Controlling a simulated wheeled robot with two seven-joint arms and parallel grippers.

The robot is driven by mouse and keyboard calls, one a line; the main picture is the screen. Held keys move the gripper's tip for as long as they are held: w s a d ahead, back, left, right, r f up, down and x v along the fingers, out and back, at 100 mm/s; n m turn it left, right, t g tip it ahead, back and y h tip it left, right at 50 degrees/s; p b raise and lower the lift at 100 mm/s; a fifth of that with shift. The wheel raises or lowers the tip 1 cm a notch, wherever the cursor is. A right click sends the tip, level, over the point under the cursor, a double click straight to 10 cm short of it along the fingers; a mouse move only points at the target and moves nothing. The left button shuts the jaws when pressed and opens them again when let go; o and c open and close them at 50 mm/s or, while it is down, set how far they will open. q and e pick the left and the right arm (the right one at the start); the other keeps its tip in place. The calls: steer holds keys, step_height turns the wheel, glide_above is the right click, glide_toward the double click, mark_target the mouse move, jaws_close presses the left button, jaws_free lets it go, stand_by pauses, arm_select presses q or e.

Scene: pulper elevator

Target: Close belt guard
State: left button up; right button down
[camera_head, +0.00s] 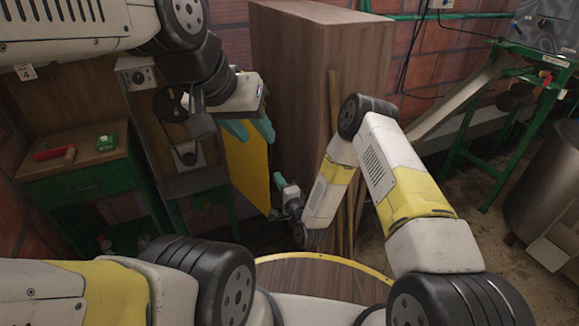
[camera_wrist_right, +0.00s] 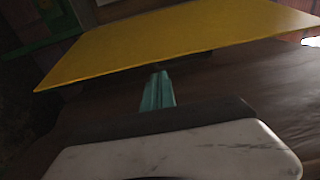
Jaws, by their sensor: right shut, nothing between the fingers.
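The belt guard is a flat yellow panel (camera_head: 248,172). It stands out from the grey machine (camera_head: 150,120), swung open. Left of it, a dark belt with pulleys (camera_head: 188,154) is exposed on the machine's face. My left gripper (camera_head: 250,130) is at the guard's top edge, its two teal fingers spread apart; whether they touch the panel is unclear. My right gripper (camera_head: 279,183) is low, beside the guard's right edge, shut and empty. In the right wrist view, its teal fingers (camera_wrist_right: 157,88) point at the yellow guard (camera_wrist_right: 180,42), close to its lower edge; contact cannot be told.
A tall brown wooden cabinet (camera_head: 290,65) stands right behind the guard, with wooden poles (camera_head: 335,110) leaning near it. A green-legged bench (camera_head: 75,180) is at left. A green metal frame with a chute (camera_head: 465,100) and a metal drum (camera_head: 545,190) are at right.

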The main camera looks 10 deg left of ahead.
steer(key=x, duration=0.6)
